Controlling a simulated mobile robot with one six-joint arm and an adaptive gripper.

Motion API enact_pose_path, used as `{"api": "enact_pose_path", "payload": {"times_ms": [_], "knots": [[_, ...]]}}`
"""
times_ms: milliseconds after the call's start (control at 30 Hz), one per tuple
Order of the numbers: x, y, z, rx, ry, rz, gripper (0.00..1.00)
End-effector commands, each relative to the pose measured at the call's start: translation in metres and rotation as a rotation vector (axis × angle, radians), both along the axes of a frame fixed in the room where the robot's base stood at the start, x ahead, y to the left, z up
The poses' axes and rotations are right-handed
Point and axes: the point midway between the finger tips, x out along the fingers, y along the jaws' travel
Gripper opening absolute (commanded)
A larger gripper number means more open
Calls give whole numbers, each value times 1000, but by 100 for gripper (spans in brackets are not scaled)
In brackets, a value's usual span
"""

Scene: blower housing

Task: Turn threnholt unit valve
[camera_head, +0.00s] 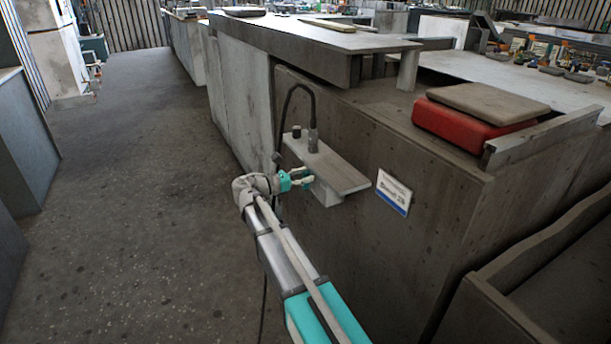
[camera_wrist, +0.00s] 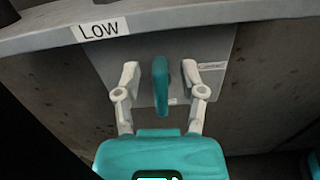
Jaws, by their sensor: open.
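In the wrist view, a teal valve handle (camera_wrist: 161,86) stands upright on a grey plate (camera_wrist: 228,72) under a ledge. My gripper (camera_wrist: 161,78) is open, with one pale finger on each side of the handle and a visible gap on both sides. In the head view my gripper (camera_head: 307,177) is at the front of a small shelf unit (camera_head: 338,168) on the side of a grey counter. The handle cannot be made out there.
A "LOW" label (camera_wrist: 99,29) is on the ledge edge (camera_wrist: 190,15) just above the fingers. A sign (camera_head: 393,192) is on the counter panel to the right. A black cable (camera_head: 284,108) loops above the shelf. The floor (camera_head: 130,180) at left is clear.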

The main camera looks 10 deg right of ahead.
Motion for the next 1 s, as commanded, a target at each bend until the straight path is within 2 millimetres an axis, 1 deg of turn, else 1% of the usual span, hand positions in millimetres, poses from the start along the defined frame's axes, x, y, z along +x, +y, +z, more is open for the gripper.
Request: {"api": "enact_pose_path", "payload": {"times_ms": [100, 400, 467, 500, 700, 1000], "knots": [[1, -4, 0, 0, 0, -1, 53], [1, -5, 0, 0, 0, 0, 53], [1, -5, 0, 0, 0, 0, 44], [1, -5, 0, 0, 0, 0, 36], [1, -5, 0, 0, 0, 0, 0], [1, -5, 0, 1, -3, 0, 0]]}}
